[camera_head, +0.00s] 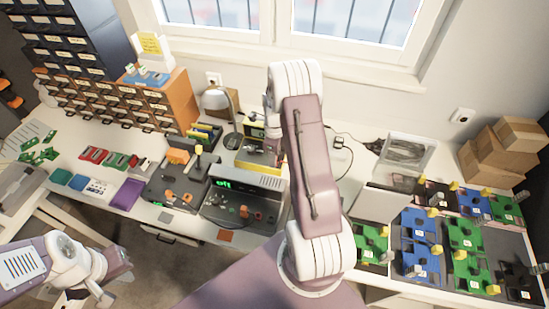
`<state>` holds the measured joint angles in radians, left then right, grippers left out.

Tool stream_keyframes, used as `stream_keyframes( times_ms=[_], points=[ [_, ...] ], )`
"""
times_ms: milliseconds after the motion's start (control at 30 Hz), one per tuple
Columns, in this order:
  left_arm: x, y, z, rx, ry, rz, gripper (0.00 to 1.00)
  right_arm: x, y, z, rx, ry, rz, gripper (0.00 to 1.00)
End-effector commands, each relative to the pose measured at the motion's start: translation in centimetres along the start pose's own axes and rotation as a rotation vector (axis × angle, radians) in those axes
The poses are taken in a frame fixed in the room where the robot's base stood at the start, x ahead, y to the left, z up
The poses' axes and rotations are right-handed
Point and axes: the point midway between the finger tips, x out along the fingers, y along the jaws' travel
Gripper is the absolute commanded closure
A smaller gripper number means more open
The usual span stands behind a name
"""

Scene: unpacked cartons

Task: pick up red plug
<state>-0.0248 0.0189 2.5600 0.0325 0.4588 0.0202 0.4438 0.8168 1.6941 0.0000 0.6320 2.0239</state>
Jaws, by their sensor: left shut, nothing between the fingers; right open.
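Several small orange-red pieces stand on two grey trays on the table: one (187,198) and another (169,195) on the left tray (153,187), and one (243,212) on the right tray (262,218). They are too small to tell which is the red plug. My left gripper (112,285) is low at the left, in front of the table edge, shut and empty, away from the trays. My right arm rises through the middle of the view. My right gripper (270,146) is open above the back of the table, partly hidden by the arm, beyond the right tray.
A drawer cabinet (160,100) stands at the back left, with a lamp (215,100) beside it. A purple box (127,194) lies left of the trays. Green and blue boards (470,265) fill the right side, with cardboard boxes (490,160) behind them.

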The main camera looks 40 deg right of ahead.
Motion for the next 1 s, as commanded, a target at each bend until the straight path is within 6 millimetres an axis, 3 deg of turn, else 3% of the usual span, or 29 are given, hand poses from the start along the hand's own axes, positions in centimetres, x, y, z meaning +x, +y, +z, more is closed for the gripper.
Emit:
stream_keyframes(
  times_ms=[233,367,400,1000],
  points=[
    [0.0,0.0,0.0,0.0,0.0,0.0,1.0,0.29,-0.03,0.03,0.0,-0.001,-0.002,0.61],
    [0.0,0.0,0.0,0.0,0.0,0.0,1.0,0.28,-0.02,0.03,-0.001,-0.001,-0.001,0.97],
    [0.0,0.0,0.0,0.0,0.0,0.0,1.0,0.28,-0.01,0.03,-0.001,-0.001,-0.001,1.0],
    [0.01,0.0,0.0,0.0,0.0,0.0,1.0,0.29,0.01,0.03,-0.001,0.0,0.0,1.0]
  ],
)
